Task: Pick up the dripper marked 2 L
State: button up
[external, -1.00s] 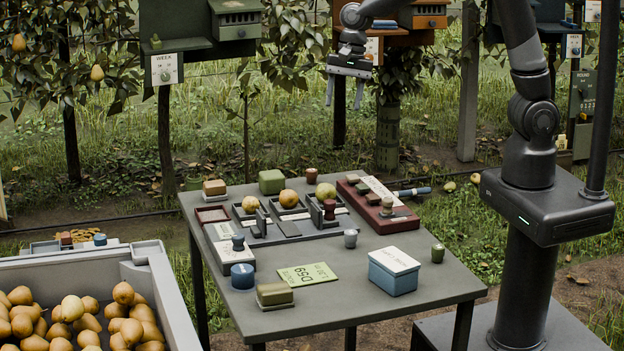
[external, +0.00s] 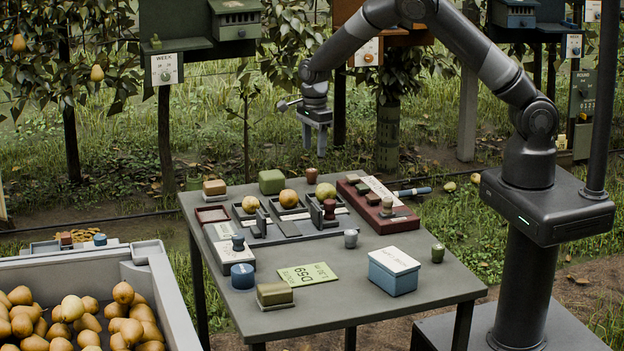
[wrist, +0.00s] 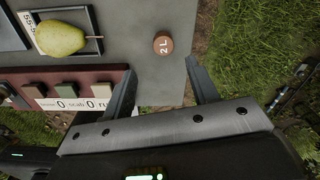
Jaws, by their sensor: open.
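The dripper marked 2 L is a small reddish-brown cylinder (wrist: 162,44) with its mark facing up in the wrist view. In the external view the brown dripper (external: 311,175) stands upright at the far edge of the grey table. My gripper (external: 314,151) is open and empty, fingers down, above and just behind the dripper. In the wrist view my gripper (wrist: 160,66) has a finger to either side of the dripper's line, and the dripper lies beyond the fingertips, untouched.
A dark red rack (external: 362,208) and a grey tray with pears (external: 290,229) stand near the dripper. A green block (external: 271,181) is left of it.

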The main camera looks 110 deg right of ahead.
aim_at(312, 170)
jog(key=f, duration=0.8)
jog(key=shift+w+d+f, duration=0.2)
jog(key=shift+d+f, duration=0.1)
jog(key=shift+d, duration=0.05)
jog(key=shift+c, duration=0.2)
jog(key=c, duration=1)
jog(key=shift+r, duration=0.15)
